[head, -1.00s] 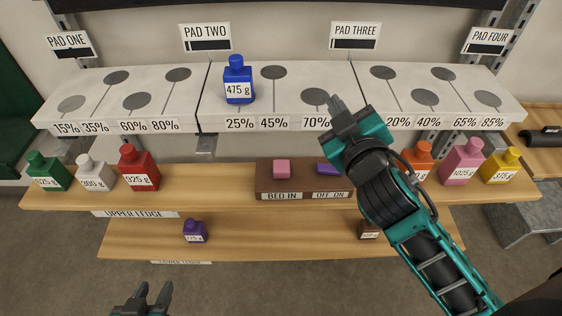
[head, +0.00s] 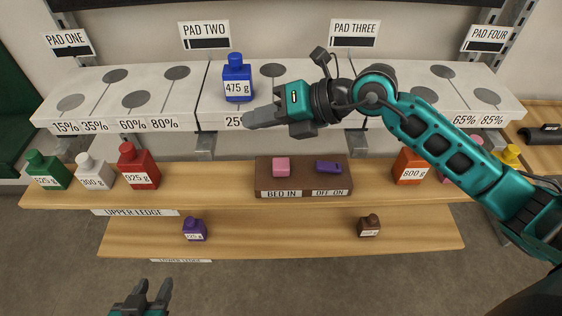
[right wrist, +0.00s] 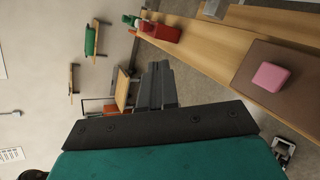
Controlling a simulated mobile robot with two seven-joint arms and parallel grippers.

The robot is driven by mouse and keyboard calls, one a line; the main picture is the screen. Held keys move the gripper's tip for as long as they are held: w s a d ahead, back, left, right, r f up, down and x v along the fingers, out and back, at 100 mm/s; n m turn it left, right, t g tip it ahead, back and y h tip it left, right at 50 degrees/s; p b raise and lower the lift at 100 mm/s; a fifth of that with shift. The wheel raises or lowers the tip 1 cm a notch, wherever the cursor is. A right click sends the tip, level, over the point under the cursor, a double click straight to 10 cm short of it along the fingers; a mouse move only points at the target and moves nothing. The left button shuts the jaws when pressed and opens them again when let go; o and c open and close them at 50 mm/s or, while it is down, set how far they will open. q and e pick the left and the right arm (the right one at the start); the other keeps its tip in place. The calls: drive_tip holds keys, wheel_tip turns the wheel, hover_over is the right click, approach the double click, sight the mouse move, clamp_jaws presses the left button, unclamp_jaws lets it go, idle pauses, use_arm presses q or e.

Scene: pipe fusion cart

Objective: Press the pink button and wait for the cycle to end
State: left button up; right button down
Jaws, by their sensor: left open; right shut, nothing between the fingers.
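The pink button (head: 281,168) sits at the left of a brown box (head: 303,182) on the upper ledge, above the label BED IN. It also shows in the right wrist view (right wrist: 270,76). A purple switch (head: 328,167) is beside it, above the label OFF ON. My right gripper (head: 247,119) is shut and empty, pointing left above and behind the pink button, apart from it. Its fingers also show in the right wrist view (right wrist: 157,85). My left gripper (head: 150,292) is open and empty at the bottom, in front of the lower ledge.
A blue 475 g bottle (head: 237,82) stands on pad two near the 25% mark, close to my right fingertips. Green (head: 47,170), white (head: 94,173), red (head: 138,167) and orange (head: 411,167) bottles stand on the upper ledge. Purple (head: 195,229) and brown (head: 369,226) bottles stand on the lower ledge.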

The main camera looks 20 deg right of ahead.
sight(285, 164)
drive_tip(key=w+d+f+h, duration=0.1)
drive_tip(key=d+f+h, duration=0.2)
drive_tip(key=d+h, duration=0.1)
drive_tip(key=shift+w+d, duration=0.4)
drive_tip(key=shift+d, duration=0.35)
drive_tip(key=shift+f, duration=0.15)
wheel_tip(285, 164, down, 8)
drive_tip(key=b, duration=0.6)
drive_tip(key=shift+f+b, duration=0.15)
drive_tip(key=shift+b, duration=0.2)
drive_tip(key=shift+f, duration=0.2)
drive_tip(key=shift+f, duration=0.1)
idle(0.7)
